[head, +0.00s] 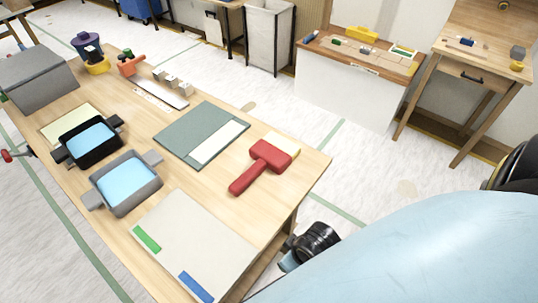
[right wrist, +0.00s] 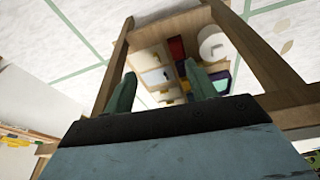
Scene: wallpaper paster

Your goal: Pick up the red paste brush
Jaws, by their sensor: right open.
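The red paste brush (head: 262,165) lies on the wooden table near its right edge. Its handle points down-left and its wide head is up-right, with pale bristles beyond the head. My right gripper (right wrist: 160,88) shows in the right wrist view with its two green fingers apart and nothing between them. In the head view my light blue arm fills the lower right, beside and outside the table edge, well apart from the brush. My left gripper is in neither view.
The table also holds a grey-green board (head: 180,138), a pale board (head: 165,245), a grey tray (head: 125,205) and a black tray (head: 70,152). Table legs and a shelf (right wrist: 145,45) with several items surround the right gripper's view. Open floor lies right of the table.

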